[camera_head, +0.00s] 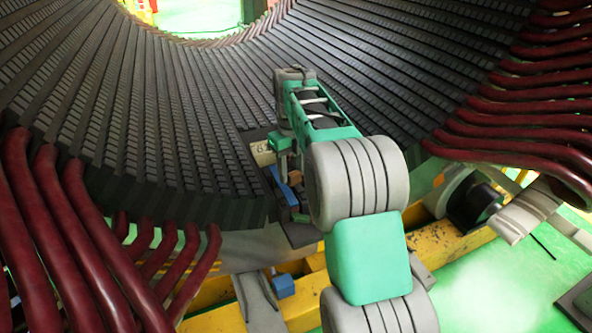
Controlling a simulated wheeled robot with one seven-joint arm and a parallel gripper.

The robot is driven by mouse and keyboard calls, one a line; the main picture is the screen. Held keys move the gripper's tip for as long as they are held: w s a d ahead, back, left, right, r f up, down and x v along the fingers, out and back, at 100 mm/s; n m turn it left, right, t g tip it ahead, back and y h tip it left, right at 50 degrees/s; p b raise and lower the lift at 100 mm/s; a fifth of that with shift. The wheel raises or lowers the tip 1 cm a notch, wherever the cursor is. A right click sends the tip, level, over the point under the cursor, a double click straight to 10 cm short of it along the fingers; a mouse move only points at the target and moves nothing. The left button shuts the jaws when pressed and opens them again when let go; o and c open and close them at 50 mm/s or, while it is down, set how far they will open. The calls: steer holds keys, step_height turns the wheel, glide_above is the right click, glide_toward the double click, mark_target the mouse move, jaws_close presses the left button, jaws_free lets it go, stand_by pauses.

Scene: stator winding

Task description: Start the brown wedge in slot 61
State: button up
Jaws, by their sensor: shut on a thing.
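The stator's inner wall is a dark grey curved surface (130,110) with many parallel slots running along it. A pale tag (262,153) stands at the slot ends beside my gripper; its number starts with a 6, and I cannot read the rest. My gripper (284,163), green and partly hidden by my own arm, is low at the near edge of the stator, just right of the tag. It is shut on the brown wedge (294,177), of which only a small brown piece shows. I cannot tell whether the wedge touches slot 61.
A blue piece (284,188) lies just below my gripper. A yellow frame (450,258) runs below the stator over a green floor (490,290).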

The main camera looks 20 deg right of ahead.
mark_target(294, 181)
steer(key=shift+s+d+f+m, duration=0.1)
steer(key=shift+s+f+m, duration=0.6)
steer(key=shift+m, duration=0.4)
steer(key=shift+d+f, duration=0.15)
steer(key=shift+f, duration=0.15)
steer(key=shift+f+b, duration=0.7)
steer(key=shift+f, duration=0.05)
step_height(294, 181, down, 3)
steer(key=b, duration=0.3)
steer(key=shift+f, duration=1)
steer(key=shift+f, duration=0.1)
steer(key=o, duration=1.4)
steer(key=shift+o, duration=0.2)
